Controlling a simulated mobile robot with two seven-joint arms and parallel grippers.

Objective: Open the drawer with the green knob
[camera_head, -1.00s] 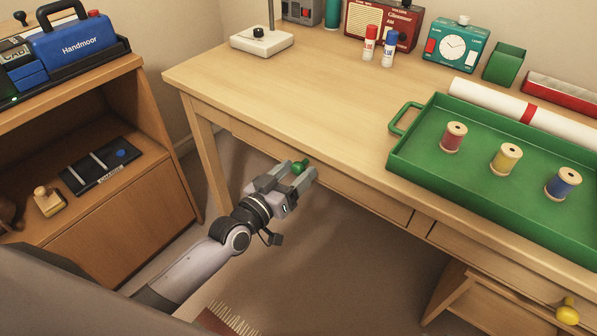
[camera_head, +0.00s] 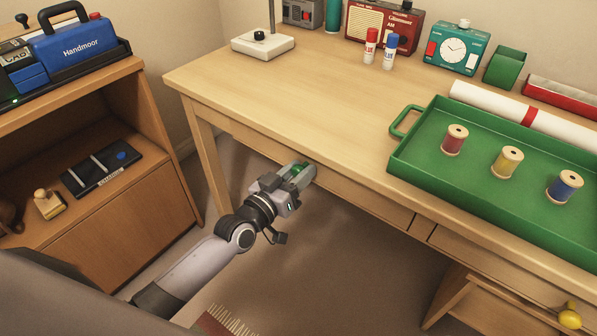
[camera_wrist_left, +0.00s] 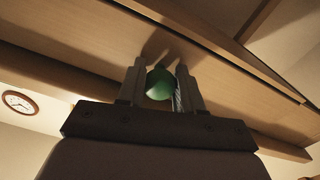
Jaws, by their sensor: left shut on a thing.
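The green knob (camera_head: 298,170) is on the front of the desk's left drawer (camera_head: 360,196). My left gripper (camera_head: 297,174) is at the drawer front with its fingers shut around the knob. In the left wrist view the green knob (camera_wrist_left: 159,84) sits between the two fingers (camera_wrist_left: 161,88), close to the wooden drawer front (camera_wrist_left: 220,75). The drawer front looks flush with the desk frame. My right gripper is not in view.
A yellow knob (camera_head: 570,315) is on the right drawer. A green tray (camera_head: 420,168) with several thread spools stands on the desk. A wooden cabinet (camera_head: 125,225) stands at the left. The floor below the drawer is clear, with a rug edge (camera_head: 225,322) near the bottom.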

